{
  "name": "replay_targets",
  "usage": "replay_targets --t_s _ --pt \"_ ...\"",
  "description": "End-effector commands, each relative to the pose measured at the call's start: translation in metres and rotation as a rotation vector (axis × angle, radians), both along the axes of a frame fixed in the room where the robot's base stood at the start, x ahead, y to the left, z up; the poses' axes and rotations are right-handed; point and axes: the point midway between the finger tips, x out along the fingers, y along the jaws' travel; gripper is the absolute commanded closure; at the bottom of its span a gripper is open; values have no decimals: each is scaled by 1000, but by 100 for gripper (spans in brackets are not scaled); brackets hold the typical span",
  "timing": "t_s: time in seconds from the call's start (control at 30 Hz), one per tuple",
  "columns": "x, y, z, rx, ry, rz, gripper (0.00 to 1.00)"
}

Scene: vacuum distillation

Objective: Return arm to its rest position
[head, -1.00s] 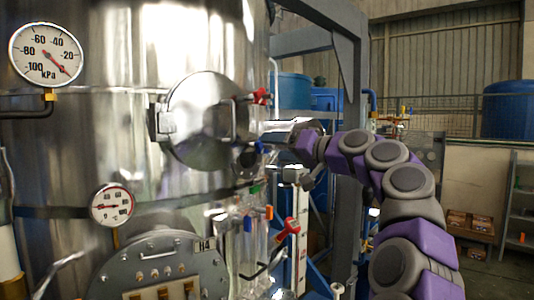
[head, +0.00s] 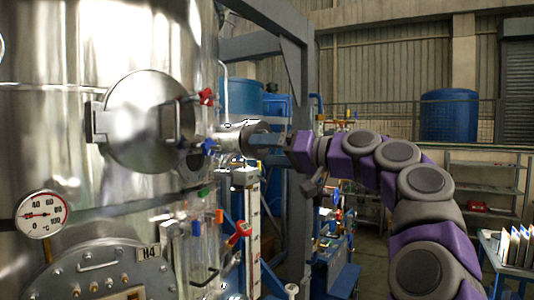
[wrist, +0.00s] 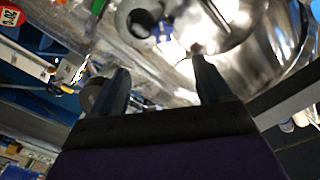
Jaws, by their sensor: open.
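My gripper (head: 268,142) is in the middle of the head view, at the end of my purple and grey arm. The arm reaches left from the lower right, bent and raised. The gripper sits beside the end of a short metal pipe on the shiny steel vessel (head: 60,135); I cannot tell if they touch. In the wrist view my gripper (wrist: 160,82) shows two dark fingers spread apart with nothing between them. The vessel's steel surface (wrist: 265,50) fills the upper right beyond them.
The vessel carries a round hatch (head: 150,120), a red valve handle (head: 207,97) and a temperature gauge (head: 42,214). A grey steel frame (head: 297,80) stands just behind my gripper. Open floor lies between.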

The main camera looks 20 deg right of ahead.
Motion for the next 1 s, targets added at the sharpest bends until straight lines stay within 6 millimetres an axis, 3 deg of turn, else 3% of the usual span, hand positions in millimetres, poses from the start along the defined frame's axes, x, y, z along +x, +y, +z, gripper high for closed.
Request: replay_targets --t_s 0.27,0.37,0.47,0.73,0.9,1.0 --pt "0 1 -1 0 2 3 22" --pt "-1 14 -10 -10 27 24 22" --pt "-7 41 -29 -37 79 65 22" --pt "-46 141 -127 -192 320 198 22" --pt "-84 184 -205 -322 480 242 22" --pt "-112 199 -254 -405 574 253 22"
